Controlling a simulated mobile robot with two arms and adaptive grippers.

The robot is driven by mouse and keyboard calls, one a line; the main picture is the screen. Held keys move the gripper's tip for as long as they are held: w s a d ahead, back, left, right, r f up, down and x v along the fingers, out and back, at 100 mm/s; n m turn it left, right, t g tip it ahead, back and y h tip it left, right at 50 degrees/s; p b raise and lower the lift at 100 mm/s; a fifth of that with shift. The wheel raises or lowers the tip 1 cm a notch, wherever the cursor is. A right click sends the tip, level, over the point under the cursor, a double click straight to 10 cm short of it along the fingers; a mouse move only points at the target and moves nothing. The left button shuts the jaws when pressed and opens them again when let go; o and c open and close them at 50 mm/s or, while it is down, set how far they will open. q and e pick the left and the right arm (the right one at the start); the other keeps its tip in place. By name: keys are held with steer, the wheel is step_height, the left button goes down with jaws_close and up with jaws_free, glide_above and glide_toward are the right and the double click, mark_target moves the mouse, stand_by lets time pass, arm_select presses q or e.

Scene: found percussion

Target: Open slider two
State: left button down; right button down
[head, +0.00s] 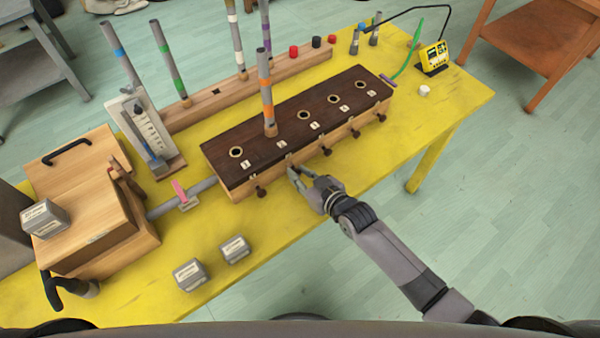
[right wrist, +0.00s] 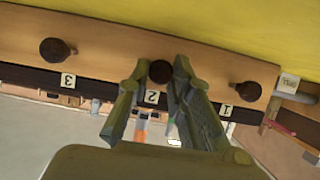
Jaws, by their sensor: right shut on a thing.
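The wooden chest (head: 280,155) with a dark top, holes and number labels lies on the yellow table. Dark round slider knobs stick out of its front side. In the right wrist view, the slider two knob (right wrist: 160,71) sits by label 2, between the fingers of my right gripper (right wrist: 158,84), which is shut on it. In the head view my right gripper (head: 294,172) is at the chest's front and hides that knob. The knobs of slider one (right wrist: 248,91) and slider three (right wrist: 54,50) stand to either side, apart from the fingers. My left gripper is not in view.
A banded pipe (head: 267,95) stands upright in the chest's second hole. A wooden box with handles (head: 90,195) and a grey tube (head: 180,203) are to the left. Two grey weights (head: 190,274) sit at the front. The table's front right is mostly clear.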

steer(key=shift+s+d+p, duration=0.5)
steer(key=shift+s+d, duration=0.3)
steer(key=shift+s, duration=0.3)
steer(key=c, duration=1.5)
jaws_free()
steer(key=shift+o, duration=0.2)
steer(key=v, duration=1.2)
